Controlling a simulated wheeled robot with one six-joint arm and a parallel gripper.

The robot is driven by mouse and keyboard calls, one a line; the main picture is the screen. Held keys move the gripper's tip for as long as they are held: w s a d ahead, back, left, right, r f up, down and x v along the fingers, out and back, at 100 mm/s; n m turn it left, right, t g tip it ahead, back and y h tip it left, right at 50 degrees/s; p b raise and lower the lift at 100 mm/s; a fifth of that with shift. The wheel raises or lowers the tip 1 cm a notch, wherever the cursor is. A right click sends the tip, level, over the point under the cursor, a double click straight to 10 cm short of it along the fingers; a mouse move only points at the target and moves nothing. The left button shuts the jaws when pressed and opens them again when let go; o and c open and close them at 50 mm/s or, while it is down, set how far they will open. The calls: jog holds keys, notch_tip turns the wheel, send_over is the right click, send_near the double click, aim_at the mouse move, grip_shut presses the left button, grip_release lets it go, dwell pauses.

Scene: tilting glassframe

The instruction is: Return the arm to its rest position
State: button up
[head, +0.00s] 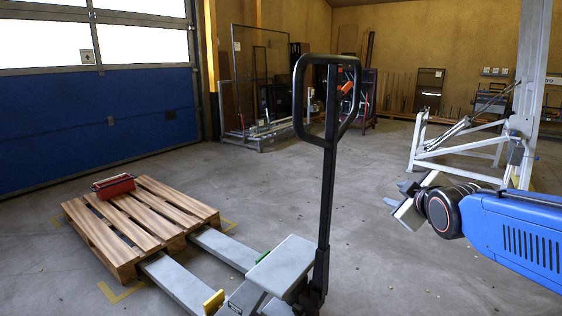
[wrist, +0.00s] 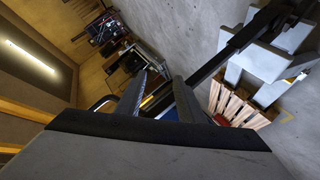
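My gripper (head: 399,196) is at the right of the head view, at the end of my blue arm (head: 520,232). It is raised over the floor, to the right of the pallet jack handle. In the wrist view, the two grey fingers of my gripper (wrist: 158,82) stand apart with nothing held between them. The wrist view is tilted and looks across the room.
A pallet jack (head: 283,268) with a tall black handle (head: 328,190) stands in front, its forks at a wooden pallet (head: 125,225). A red toolbox (head: 114,186) lies on the pallet. A white metal frame (head: 455,152) stands behind my arm. The middle floor is clear.

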jog(key=s+f+m+g, duration=0.4)
jog(key=s+f, duration=0.3)
jog(key=s, duration=0.5)
jog(key=s+a+f+m+g, duration=0.1)
jog(key=s+f+m+g, duration=0.3)
jog(key=s+f, duration=0.4)
jog(key=s+m, duration=0.1)
jog(key=s, duration=0.4)
jog(key=shift+s+f+g, duration=0.2)
jog(key=shift+s+g, duration=0.1)
jog(key=shift+g, duration=0.1)
